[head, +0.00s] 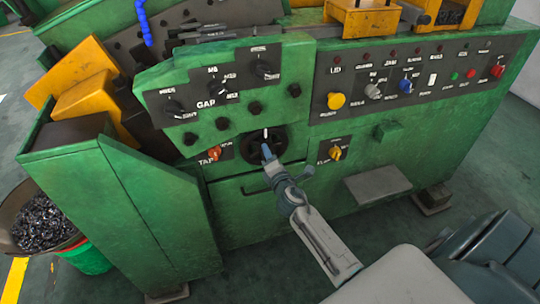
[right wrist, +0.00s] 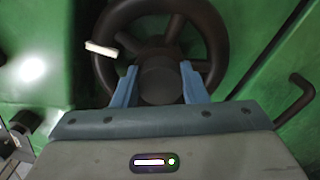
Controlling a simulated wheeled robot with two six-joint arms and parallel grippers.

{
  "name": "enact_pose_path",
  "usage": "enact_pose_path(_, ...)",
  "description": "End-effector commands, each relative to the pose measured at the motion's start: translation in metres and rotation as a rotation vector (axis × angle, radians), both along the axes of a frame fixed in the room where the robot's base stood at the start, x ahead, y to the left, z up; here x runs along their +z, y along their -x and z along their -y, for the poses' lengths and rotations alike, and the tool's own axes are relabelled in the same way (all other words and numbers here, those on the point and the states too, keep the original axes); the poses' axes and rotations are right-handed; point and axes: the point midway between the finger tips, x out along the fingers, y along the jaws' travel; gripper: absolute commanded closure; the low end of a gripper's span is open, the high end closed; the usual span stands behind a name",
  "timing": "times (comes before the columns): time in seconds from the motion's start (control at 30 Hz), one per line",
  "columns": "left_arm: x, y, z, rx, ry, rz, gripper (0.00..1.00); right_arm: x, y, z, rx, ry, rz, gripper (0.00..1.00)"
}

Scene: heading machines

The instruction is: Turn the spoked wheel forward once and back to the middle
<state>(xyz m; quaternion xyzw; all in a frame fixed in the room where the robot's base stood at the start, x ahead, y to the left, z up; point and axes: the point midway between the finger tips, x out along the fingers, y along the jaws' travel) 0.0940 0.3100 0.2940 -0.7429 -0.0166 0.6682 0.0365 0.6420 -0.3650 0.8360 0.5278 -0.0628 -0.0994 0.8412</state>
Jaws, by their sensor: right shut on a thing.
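The spoked wheel (head: 255,150) is black and sits on the front of the green machine, below the GAP panel. In the right wrist view the wheel (right wrist: 220,40) fills the upper middle, with a white mark on its left rim. My right gripper (head: 266,152) reaches the wheel from the front. In the right wrist view its two blue fingers (right wrist: 160,82) stand on either side of the dark round hub and are closed on it. The contact at the fingertips is partly hidden. My left gripper is not in view.
A yellow-orange knob (head: 335,153) is right of the wheel and a red knob (head: 214,153) is left of it. A dark handle (right wrist: 297,98) juts out right of the wheel. A grey step (head: 377,186) sticks out at lower right. A bin of metal scraps (head: 42,222) stands at left.

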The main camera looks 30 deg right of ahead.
Motion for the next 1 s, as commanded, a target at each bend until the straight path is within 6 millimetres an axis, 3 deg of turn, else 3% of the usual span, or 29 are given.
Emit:
enact_pose_path(0.03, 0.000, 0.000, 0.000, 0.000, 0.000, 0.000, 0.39, -0.001, 0.000, 0.000, 0.000, -0.001, -0.002, 1.00)
enact_pose_path(0.07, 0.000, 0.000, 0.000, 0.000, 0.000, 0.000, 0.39, -0.001, 0.000, 0.000, 0.000, -0.001, -0.002, 0.57)
enact_pose_path(0.17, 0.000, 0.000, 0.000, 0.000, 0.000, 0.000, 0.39, -0.001, 0.000, 0.000, 0.000, -0.001, -0.001, 0.39)
enact_pose_path(0.57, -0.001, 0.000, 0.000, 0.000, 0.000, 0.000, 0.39, -0.002, 0.009, -0.002, 0.000, -0.001, -0.001, 0.39)
enact_pose_path(1.0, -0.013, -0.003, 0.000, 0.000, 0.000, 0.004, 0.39, -0.003, 0.087, -0.021, 0.000, -0.002, -0.002, 0.39)
